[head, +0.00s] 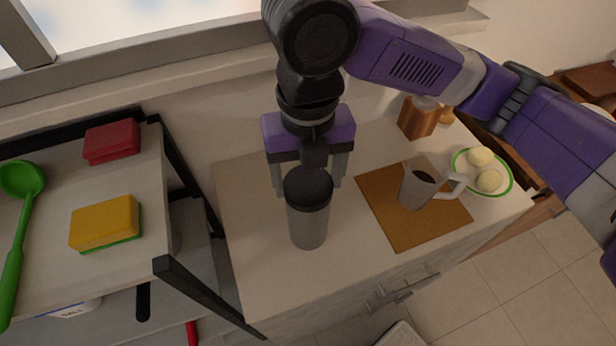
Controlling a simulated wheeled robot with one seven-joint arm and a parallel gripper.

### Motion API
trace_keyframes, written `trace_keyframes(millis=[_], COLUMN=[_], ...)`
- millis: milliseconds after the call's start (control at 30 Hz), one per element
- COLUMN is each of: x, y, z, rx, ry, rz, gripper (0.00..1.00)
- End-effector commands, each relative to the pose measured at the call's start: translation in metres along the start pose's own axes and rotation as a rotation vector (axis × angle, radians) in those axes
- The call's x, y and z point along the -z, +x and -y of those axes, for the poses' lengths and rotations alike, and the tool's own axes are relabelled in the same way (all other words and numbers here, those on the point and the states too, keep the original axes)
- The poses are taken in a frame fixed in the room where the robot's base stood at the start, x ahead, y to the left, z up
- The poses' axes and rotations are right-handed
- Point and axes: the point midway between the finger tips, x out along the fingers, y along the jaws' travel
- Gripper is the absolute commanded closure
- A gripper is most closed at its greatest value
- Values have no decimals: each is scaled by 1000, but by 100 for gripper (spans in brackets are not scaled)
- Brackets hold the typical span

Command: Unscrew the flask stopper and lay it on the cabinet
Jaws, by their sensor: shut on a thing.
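The flask (308,222) stands upright on the cabinet (265,285). It has a grey body and a black stopper (308,188) at its top. My gripper (309,182) points down over the flask, with one finger on each side of the stopper. It is shut on the stopper, which sits at the top of the flask body. The exact contact of the fingers is partly hidden behind the stopper.
To the right, a grey mug (418,187) with dark liquid stands on a brown board (386,215). Behind are a plate (508,190) with round pale items and a copper-coloured container (415,120). A black-framed shelf (185,290) stands left. The cabinet top is bare around the flask.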

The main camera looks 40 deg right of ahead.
Motion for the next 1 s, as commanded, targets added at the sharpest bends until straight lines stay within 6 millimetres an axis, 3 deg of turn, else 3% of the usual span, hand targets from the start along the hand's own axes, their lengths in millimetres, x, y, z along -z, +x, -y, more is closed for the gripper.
trace_keyframes(millis=[100, 133, 200, 567, 1000], x=[0, 0, 0, 0, 0], y=[-1, -1, -1, -2, -3], z=[0, 0, 0, 0, 0], rx=[-1, -1, -1, 0, 0], ry=[2, 2, 3, 34, 404], rz=[1, 1, 1, 0, -1], gripper=[82, 24, 13, 13, 13])
